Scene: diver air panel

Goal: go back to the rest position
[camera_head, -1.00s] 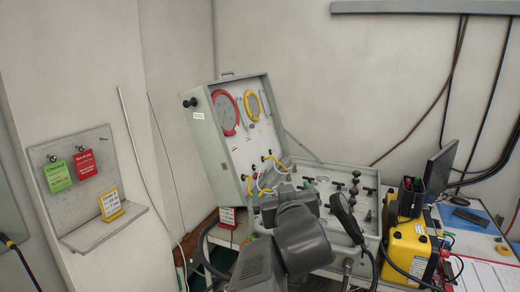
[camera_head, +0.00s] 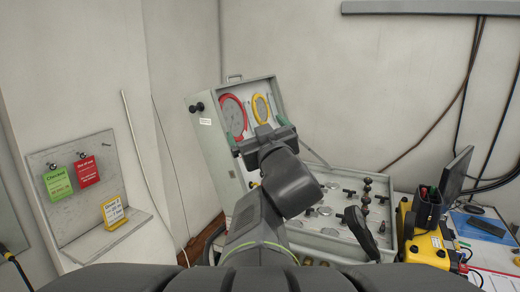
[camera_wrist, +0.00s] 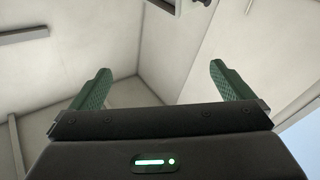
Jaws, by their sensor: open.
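My gripper (camera_head: 258,142) is raised in front of the open lid of the grey air panel case (camera_head: 208,137) in the head view. Its two green fingers are apart with nothing between them. In the wrist view the gripper (camera_wrist: 158,88) also shows wide open and empty, with bare walls and a corner beyond it. My arm hides the lower lid and part of the case's base. A red-rimmed gauge (camera_head: 233,116) and a yellow-rimmed gauge (camera_head: 261,108) show on the lid above and behind the gripper.
A shelf board (camera_head: 98,240) on the left wall carries a green tag (camera_head: 58,183), a red tag (camera_head: 87,172) and a yellow sign (camera_head: 113,212). The space above the case is clear.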

